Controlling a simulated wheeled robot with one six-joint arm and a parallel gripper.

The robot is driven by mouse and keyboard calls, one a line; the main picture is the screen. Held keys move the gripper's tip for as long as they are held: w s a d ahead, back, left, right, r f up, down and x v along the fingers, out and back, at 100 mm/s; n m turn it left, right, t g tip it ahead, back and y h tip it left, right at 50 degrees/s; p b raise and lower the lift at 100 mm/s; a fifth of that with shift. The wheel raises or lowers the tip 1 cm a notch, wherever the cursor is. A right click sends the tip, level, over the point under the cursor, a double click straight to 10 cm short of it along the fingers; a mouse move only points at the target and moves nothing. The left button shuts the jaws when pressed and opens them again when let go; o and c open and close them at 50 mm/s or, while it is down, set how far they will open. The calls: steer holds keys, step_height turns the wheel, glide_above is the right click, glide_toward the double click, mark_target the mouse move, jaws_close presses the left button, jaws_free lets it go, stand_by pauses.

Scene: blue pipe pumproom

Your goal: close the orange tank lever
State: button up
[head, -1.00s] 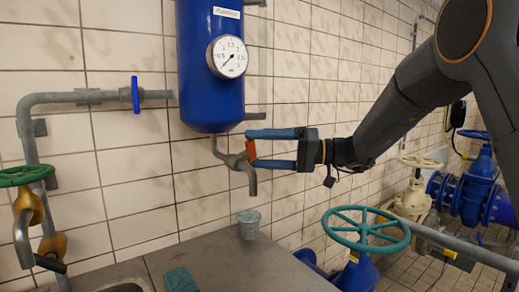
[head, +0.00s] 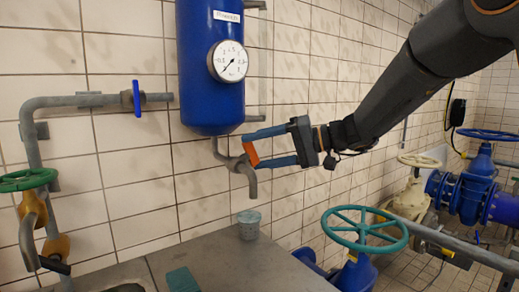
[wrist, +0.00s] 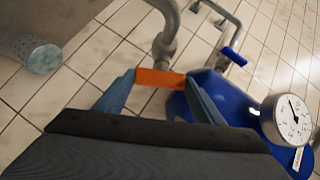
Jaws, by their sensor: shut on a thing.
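The orange tank lever (head: 251,154) sits on the grey tap (head: 243,168) below the blue tank (head: 212,75). My gripper (head: 250,149) comes from the right, its blue fingers on either side of the lever, and it is shut on it. In the wrist view the orange lever (wrist: 160,78) spans between the two fingertips, just beside the grey tap pipe (wrist: 165,45). In the head view the lever is tilted, its lower end to the right. Part of the lever is hidden behind the fingers.
A pressure gauge (head: 228,61) is on the tank. A cup (head: 249,223) stands on the grey counter (head: 215,262) below the tap spout, and a green sponge (head: 182,280) lies nearby. A green handwheel (head: 364,229) stands at the lower right.

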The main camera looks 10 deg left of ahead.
stand_by(0.3)
steer(key=o, duration=1.1)
steer(key=shift+c, duration=0.2)
steer(key=shift+d, duration=0.15)
steer(key=b+v, duration=0.2)
steer(key=v, duration=0.5)
steer(key=shift+d+r, duration=0.2)
steer(key=shift+r, duration=0.05)
